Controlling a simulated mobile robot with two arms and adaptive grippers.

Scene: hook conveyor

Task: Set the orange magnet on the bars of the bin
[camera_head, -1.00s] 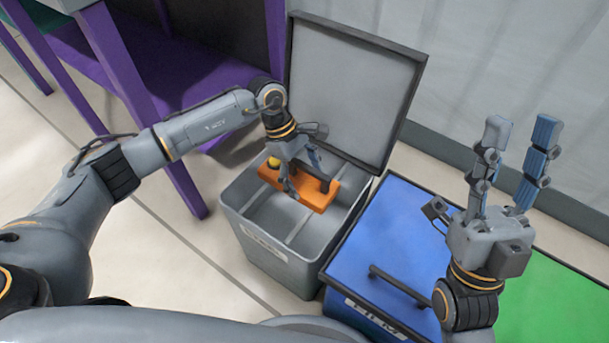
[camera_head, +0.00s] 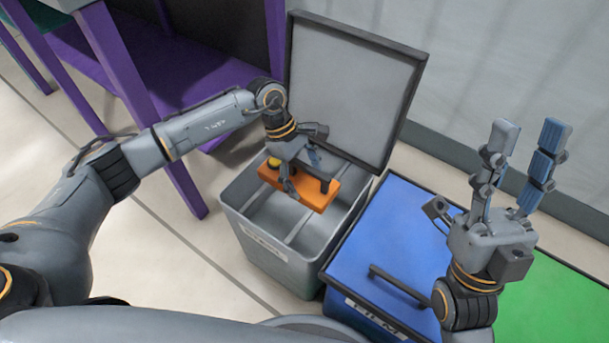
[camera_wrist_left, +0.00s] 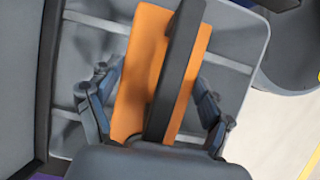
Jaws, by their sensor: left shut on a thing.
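The orange magnet (camera_head: 321,201) is a flat orange block with a dark handle, in the open grey bin. In the left wrist view, the magnet (camera_wrist_left: 139,65) lies between the fingers, its dark bar-like handle running along it. My left gripper (camera_head: 301,178) is shut on the magnet from above. The grey bin (camera_head: 240,222) has pale bars (camera_head: 300,226) across its inside; they also show in the left wrist view (camera_wrist_left: 228,62). The magnet is over the bars; whether it touches them I cannot tell. My right gripper (camera_head: 520,170) is open and empty, fingers pointing up.
The bin's grey lid (camera_head: 350,85) stands open behind it. A blue-lidded bin (camera_head: 400,235) with a dark handle is at its right, and a green surface (camera_head: 560,305) lies beyond. A purple frame (camera_head: 120,70) stands at the left, close to my left arm.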

